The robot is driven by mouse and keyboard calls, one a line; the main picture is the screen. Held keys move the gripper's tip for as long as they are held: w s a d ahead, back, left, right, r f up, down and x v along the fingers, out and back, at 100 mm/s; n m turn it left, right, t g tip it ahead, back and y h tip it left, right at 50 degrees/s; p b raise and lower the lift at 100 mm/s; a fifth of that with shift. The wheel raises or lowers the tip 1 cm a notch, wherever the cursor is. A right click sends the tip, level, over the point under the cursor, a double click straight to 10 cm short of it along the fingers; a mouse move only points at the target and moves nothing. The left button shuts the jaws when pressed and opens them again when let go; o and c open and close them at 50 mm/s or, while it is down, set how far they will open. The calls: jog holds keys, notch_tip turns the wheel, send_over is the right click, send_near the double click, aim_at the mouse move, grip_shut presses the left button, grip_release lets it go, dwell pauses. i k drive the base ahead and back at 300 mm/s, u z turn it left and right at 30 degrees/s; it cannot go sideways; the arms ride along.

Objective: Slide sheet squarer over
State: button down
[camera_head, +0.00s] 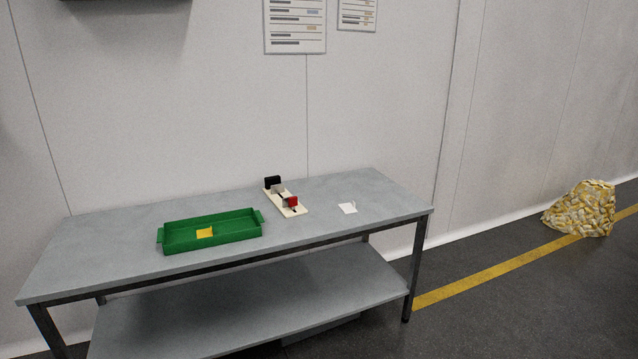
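On the grey table (330,205) is a small device with a cream base (296,209), a black block (272,182) at its far end and a red part (291,202) near its front end. It may be the sheet squarer; I cannot tell for sure. A small white flat piece (347,208), perhaps a sheet, lies to the right of the device and apart from it. My gripper is not in view.
A green tray (160,236) with a yellow piece (204,233) in it sits left of the device. The table's right end is clear. A lower shelf (250,305) runs underneath. A yellow-white patterned heap (582,209) lies on the floor at right, by a yellow line (490,272).

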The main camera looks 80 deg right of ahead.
aim_at(274, 190)
jog(key=k, duration=1.3)
jog(key=z, duration=2.1)
jog(key=i, duration=1)
